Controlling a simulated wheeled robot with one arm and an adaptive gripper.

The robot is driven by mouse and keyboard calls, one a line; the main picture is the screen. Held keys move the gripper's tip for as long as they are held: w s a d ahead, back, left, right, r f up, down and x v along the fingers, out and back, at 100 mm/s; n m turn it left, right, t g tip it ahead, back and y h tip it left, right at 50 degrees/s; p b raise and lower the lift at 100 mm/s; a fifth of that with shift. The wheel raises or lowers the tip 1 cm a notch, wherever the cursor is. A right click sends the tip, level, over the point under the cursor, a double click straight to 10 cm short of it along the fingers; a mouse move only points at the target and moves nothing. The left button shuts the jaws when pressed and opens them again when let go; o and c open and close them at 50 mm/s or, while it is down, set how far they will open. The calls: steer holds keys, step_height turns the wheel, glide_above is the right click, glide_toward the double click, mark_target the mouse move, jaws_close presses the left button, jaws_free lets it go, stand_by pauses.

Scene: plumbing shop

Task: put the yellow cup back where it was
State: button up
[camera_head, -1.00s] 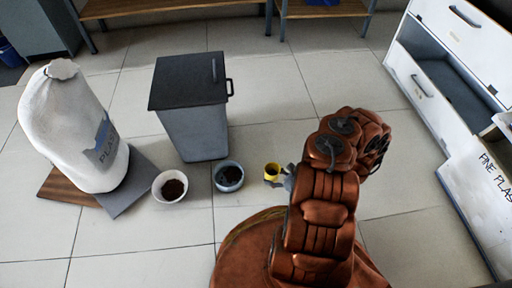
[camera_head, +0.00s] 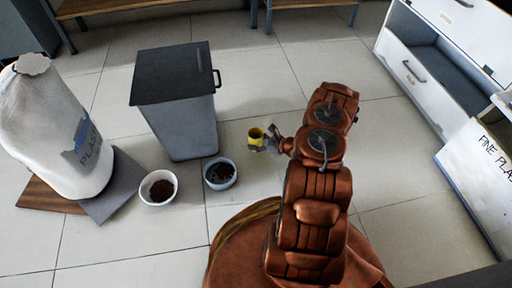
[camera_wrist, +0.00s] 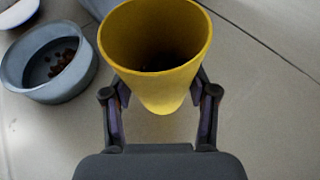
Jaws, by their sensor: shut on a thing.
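The yellow cup (camera_head: 256,136) is in my gripper (camera_head: 268,145), to the right of the grey-blue bowl in the head view. In the wrist view the yellow cup (camera_wrist: 158,85) sits between the two fingers of my gripper (camera_wrist: 160,100), which are shut on its sides. I look down into its open mouth; the inside is dark and I cannot tell what is at the bottom. Bare floor tiles show beneath and around the cup in the wrist view.
A grey-blue bowl (camera_head: 220,186) with dark bits and a white bowl (camera_head: 145,188) with brown contents stand on the floor. A grey bin (camera_head: 186,130) stands behind them. A white sack (camera_head: 50,130) is at left, white drawers (camera_head: 420,80) at right. Floor behind the cup is clear.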

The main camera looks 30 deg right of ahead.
steer(key=shift+w+d+f+b, duration=0.1)
steer(key=shift+w+d+b, duration=0.2)
steer(key=shift+w, duration=0.35)
step_height(320, 180, down, 4)
steer(key=shift+r+b, duration=0.2)
steer(key=shift+b, duration=1)
steer(key=shift+r, duration=0.1)
steer(key=shift+a, duration=0.1)
steer(key=o, duration=1.2)
